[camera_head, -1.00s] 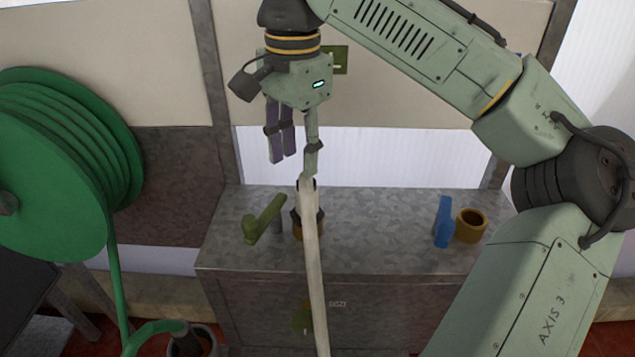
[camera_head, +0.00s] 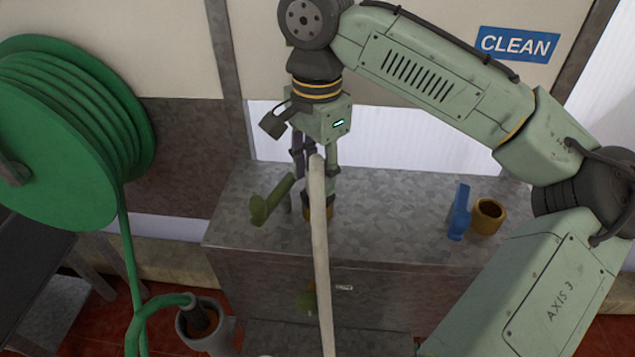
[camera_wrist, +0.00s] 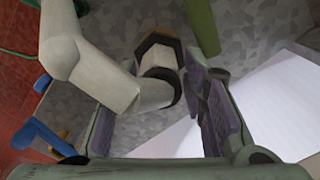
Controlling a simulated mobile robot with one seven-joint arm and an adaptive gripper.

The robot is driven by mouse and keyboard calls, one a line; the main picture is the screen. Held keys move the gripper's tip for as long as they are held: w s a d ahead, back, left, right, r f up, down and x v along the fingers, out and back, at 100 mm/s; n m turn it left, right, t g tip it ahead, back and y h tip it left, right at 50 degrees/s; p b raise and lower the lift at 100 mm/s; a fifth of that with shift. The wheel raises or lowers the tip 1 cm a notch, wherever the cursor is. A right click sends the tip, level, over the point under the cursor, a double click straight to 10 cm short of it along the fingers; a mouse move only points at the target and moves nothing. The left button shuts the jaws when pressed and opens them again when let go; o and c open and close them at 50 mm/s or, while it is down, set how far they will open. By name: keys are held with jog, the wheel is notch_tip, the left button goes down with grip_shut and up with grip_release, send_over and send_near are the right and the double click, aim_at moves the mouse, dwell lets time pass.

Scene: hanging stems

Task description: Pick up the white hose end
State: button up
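The white hose (camera_head: 320,235) rises from the bottom of the head view, and its upper end overlaps my gripper (camera_head: 318,180) there. In the wrist view the pale hose (camera_wrist: 98,72) bends in from the upper left. Its end, with a dark collar (camera_wrist: 172,90), lies in the gap between the fingers of my gripper (camera_wrist: 160,115). The fingers stand apart, with clear room beside the right one. I cannot tell whether the left finger touches the hose.
A grey metal cabinet top (camera_head: 390,215) lies below, with a green-handled item (camera_head: 270,202), a blue item (camera_head: 459,212) and a brown ring-shaped cup (camera_head: 488,216). A green hose reel (camera_head: 60,130) stands at the left. A blue CLEAN sign (camera_head: 517,44) hangs on the wall.

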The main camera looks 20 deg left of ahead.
jog(key=shift+f, duration=0.75)
jog(key=shift+c, duration=0.4)
jog(key=c, duration=0.8)
